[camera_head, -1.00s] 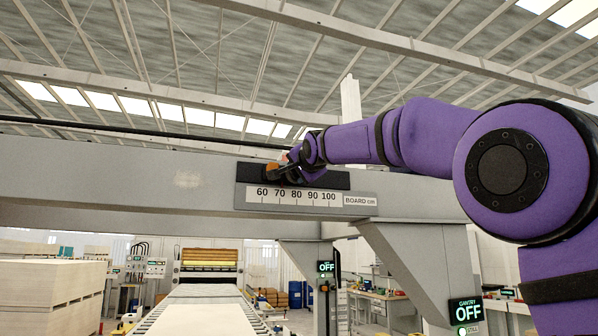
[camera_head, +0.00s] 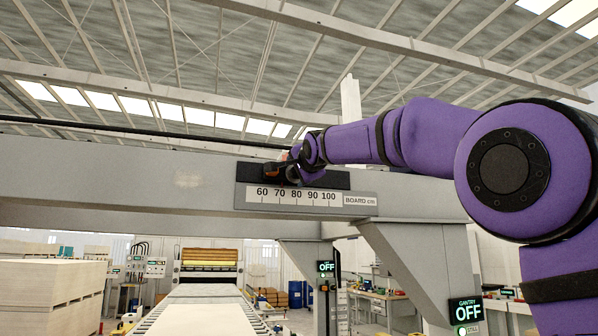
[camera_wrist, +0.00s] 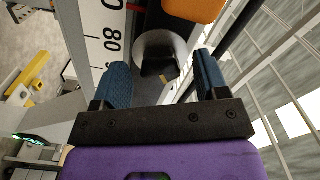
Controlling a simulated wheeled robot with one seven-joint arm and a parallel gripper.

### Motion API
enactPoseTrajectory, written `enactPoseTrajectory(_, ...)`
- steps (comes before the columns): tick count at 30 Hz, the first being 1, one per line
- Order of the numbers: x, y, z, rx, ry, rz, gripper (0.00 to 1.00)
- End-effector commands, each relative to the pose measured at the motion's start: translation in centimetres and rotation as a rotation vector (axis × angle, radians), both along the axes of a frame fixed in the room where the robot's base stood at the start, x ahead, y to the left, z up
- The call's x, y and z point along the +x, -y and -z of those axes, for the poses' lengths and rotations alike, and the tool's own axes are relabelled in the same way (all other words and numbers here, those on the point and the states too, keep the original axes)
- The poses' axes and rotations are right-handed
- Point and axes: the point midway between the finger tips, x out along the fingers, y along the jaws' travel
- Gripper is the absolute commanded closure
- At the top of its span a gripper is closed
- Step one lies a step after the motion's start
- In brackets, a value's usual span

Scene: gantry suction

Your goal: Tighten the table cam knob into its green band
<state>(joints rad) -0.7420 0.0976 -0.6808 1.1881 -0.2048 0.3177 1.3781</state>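My gripper (camera_wrist: 163,68) is open, with a blue-padded finger on each side. In the wrist view a rounded grey knob-like part (camera_wrist: 158,44) with a dark underside shows between and beyond the fingertips, with a small gap at the right finger. I cannot tell whether it is the table cam knob. In the head view my gripper (camera_head: 294,165) is at the dark slot on the gantry beam, just above the scale. No green band can be made out.
The board scale (camera_head: 305,198), marked 60 to 100, is on the grey beam (camera_head: 120,178). An orange part (camera_wrist: 196,8) sits beyond the knob-like part. An OFF display (camera_head: 466,311) hangs lower right. A board stack (camera_head: 50,295) and roller conveyor (camera_head: 200,312) stand below.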

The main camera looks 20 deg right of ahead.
Motion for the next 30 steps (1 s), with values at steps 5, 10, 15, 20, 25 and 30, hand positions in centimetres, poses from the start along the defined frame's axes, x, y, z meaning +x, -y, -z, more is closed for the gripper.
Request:
enactPoseTrajectory(5, 0.0, 0.0, 0.0, 0.0, 0.001, 0.0, 0.33)
enactPoseTrajectory(10, -0.6, -0.1, -0.1, -0.001, 0.001, -0.002, 0.33)
enactPoseTrajectory(15, -2.1, -0.1, -0.1, 0.0, 0.001, -0.003, 0.33)
enactPoseTrajectory(20, -3.6, 0.0, 0.0, 0.001, 0.0, -0.003, 0.33)
enactPoseTrajectory(25, -5.2, 0.0, 0.0, 0.0, 0.0, -0.002, 0.33)
enactPoseTrajectory(30, -7.5, 0.1, 0.0, 0.002, -0.001, -0.002, 0.33)
